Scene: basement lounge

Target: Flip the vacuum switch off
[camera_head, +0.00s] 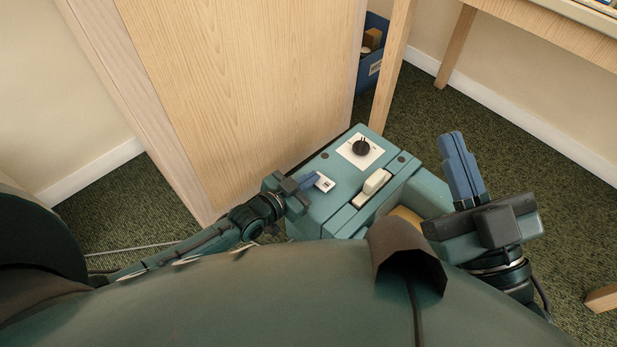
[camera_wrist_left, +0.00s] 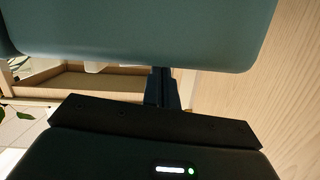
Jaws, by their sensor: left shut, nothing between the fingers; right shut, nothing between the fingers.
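The vacuum (camera_head: 318,208) is a teal box-shaped machine on the carpet in the head view. Its top carries a black knob (camera_head: 360,147) on a white plate, a cream handle-like part (camera_head: 374,182) and a small white switch plate (camera_head: 325,184) with a dark mark. My left gripper (camera_head: 311,180) is shut and empty, its blue fingertips right beside the switch plate; I cannot tell whether they touch it. In the left wrist view its fingers (camera_wrist_left: 162,88) point at a teal surface (camera_wrist_left: 145,35). My right gripper (camera_head: 456,148) is shut and empty, right of the vacuum. The switch's position is too small to read.
A wooden panel (camera_head: 240,80) stands right behind the vacuum. A blue bin (camera_head: 369,70) with things in it is behind it. A wooden table (camera_head: 550,32) is at upper right, with a leg (camera_head: 455,46) on the carpet. Carpet (camera_head: 555,160) to the right is mostly clear.

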